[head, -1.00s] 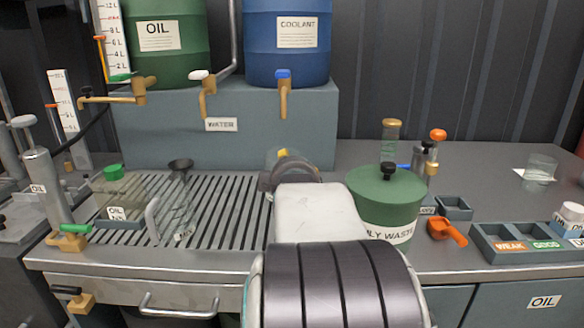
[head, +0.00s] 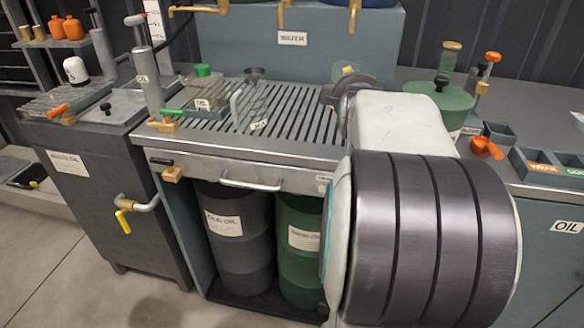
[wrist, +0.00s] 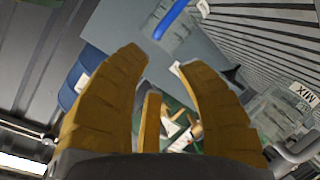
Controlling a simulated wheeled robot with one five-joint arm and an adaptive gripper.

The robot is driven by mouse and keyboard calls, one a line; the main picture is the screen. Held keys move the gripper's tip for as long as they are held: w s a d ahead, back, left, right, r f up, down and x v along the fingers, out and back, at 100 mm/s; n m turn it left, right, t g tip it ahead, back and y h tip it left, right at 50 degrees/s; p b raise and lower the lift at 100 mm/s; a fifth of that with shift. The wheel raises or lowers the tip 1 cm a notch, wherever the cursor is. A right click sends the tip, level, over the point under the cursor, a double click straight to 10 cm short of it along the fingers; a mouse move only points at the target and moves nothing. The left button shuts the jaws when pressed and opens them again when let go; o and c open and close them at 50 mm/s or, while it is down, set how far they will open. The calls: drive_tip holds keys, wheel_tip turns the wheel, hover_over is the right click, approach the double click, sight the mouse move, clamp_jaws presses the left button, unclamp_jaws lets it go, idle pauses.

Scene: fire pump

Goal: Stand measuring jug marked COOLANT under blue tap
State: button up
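In the head view a clear vessel (head: 348,72) with a yellow patch shows partly behind my gripper (head: 345,92); its label cannot be read. In the wrist view a clear shape (wrist: 182,42) with a blue bar-like handle (wrist: 172,17) lies beyond the fingertips, near the slatted grate. It looks like a jug, but no COOLANT marking shows. My gripper (wrist: 157,62) has its orange fingers spread, with nothing seen held between them. The blue tap's brass spout (head: 353,14) hangs at the top of the head view, above my gripper; its blue handle is out of frame.
The clear MIX jug (head: 250,108) and OIL vessel (head: 203,97) stand on the left of the slatted grate (head: 305,120). The green waste can (head: 452,101) stands right of my gripper. The grate between the MIX jug and my gripper is clear.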

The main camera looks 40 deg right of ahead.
drive_tip(key=s+a+f+g+y, duration=0.1)
drive_tip(key=a+f+y, duration=0.3)
drive_tip(key=a+f, duration=0.5)
drive_tip(key=a+f+g+y, duration=0.2)
drive_tip(key=a+f+y, duration=0.25)
drive_tip(key=a, duration=0.85)
drive_tip(key=s+a+f+m+g+y, duration=0.2)
drive_tip(key=s+a+f+g, duration=0.3)
drive_tip(key=s+a+f, duration=0.3)
drive_tip(key=s+a, duration=0.3)
drive_tip(key=s, duration=0.3)
drive_tip(key=shift+a, duration=0.35)
drive_tip(key=shift+r+y, duration=0.1)
drive_tip(key=shift+y, duration=0.15)
